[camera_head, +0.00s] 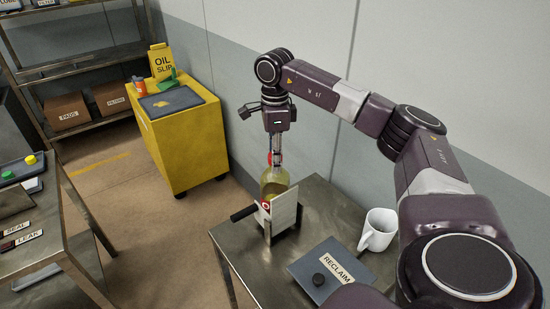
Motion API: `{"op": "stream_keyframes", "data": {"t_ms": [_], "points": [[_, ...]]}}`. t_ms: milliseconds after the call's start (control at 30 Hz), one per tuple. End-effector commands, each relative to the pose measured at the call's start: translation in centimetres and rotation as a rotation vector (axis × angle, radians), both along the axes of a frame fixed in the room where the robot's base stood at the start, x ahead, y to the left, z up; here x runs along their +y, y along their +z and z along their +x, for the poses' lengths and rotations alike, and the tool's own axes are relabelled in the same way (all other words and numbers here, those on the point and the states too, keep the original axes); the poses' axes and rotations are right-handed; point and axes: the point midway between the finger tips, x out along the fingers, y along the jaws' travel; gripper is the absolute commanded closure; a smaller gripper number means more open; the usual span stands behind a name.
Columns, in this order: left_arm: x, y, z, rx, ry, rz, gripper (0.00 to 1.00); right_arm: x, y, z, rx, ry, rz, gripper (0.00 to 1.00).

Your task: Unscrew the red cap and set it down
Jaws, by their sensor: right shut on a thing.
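A clear bottle with yellowish liquid (275,181) stands upright on the metal bench, its lower part hidden behind the white plate of a holder (285,212). The holder has a black handle at its left and a small red-ringed mark. The red cap (269,158) shows only as a small patch of red at the bottle's top, mostly hidden by the fingers. My right gripper (276,157) points straight down over the bottle and is shut on the red cap. I cannot tell whether the cap is still threaded on the neck. My left gripper is not in view.
A yellow cart (181,150) stands behind. Another metal table (45,235) is at the left, with open floor between.

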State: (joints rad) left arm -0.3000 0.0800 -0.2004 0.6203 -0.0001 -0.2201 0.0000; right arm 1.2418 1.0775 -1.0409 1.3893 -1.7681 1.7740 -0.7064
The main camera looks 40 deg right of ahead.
Motion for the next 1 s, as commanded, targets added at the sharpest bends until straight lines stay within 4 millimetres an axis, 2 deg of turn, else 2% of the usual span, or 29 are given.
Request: {"op": "stream_keyframes", "data": {"t_ms": [400,733,767,800,833,1000], "points": [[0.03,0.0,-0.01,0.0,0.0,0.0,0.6,0.02,0.06,0.01,-0.001,0.453,0.0,0.87],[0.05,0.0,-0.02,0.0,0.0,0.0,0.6,0.01,0.07,0.01,-0.001,0.505,0.0,0.87],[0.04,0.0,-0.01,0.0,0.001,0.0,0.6,0.01,0.07,0.01,-0.001,0.505,0.0,0.69],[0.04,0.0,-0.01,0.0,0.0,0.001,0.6,0.01,0.07,0.01,-0.001,0.505,0.0,0.65],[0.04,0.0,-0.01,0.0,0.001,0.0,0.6,0.01,0.07,0.01,-0.001,0.505,0.0,0.61],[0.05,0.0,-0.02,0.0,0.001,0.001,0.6,0.0,0.06,0.0,-0.001,0.504,0.0,0.61]]}}
